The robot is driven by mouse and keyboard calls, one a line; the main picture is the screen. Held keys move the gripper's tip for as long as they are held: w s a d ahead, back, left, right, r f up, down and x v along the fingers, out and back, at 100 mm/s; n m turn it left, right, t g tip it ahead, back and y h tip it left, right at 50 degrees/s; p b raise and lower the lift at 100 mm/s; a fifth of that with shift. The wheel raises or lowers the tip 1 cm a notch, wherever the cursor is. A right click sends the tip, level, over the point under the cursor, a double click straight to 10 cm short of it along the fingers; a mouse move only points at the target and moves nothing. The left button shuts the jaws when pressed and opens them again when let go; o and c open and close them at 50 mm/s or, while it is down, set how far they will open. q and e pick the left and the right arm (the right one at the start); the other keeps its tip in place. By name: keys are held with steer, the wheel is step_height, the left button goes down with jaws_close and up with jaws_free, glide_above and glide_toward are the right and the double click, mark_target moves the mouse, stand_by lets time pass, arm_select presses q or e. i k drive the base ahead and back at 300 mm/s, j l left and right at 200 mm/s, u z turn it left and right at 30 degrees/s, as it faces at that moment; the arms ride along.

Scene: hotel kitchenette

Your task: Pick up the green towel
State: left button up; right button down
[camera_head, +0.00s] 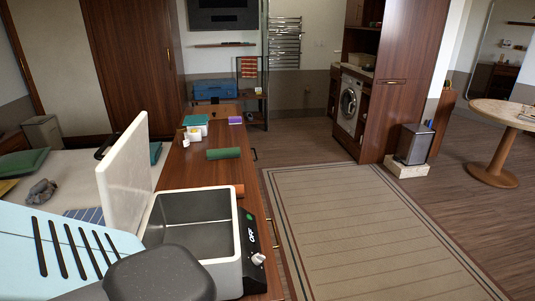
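A dark green roll (223,154), which looks like the green towel, lies on its side on the brown wooden counter (188,169). It is beyond the open white appliance and close to the counter's right edge. Neither gripper shows in the head view, so I cannot see whether they are open or shut. Nothing in view touches the green roll.
An open white appliance (237,222) with a raised lid (125,178) and an "OFF" display stands on the near counter. Small boxes (195,120) sit beyond the roll. A bed (78,172) lies left. A beige rug (350,225) covers clear floor right.

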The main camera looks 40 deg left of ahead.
mark_target(232, 152)
steer(key=i+l+z, duration=0.2)
steer(key=i, duration=0.3)
steer(key=i+l+z, duration=0.25)
steer(key=i, duration=0.25)
steer(key=i+u, duration=0.6)
steer(key=u, duration=0.2)
steer(key=i+l+u, duration=0.1)
steer(key=i+u, duration=0.25)
steer(key=i+j+u, duration=0.1)
steer(key=i+u, duration=0.15)
steer(key=u, duration=0.15)
steer(key=i+u, duration=0.25)
steer(key=u, duration=0.2)
steer(key=i+u, duration=0.25)
steer(key=u, duration=0.15)
steer(key=i+u, duration=0.55)
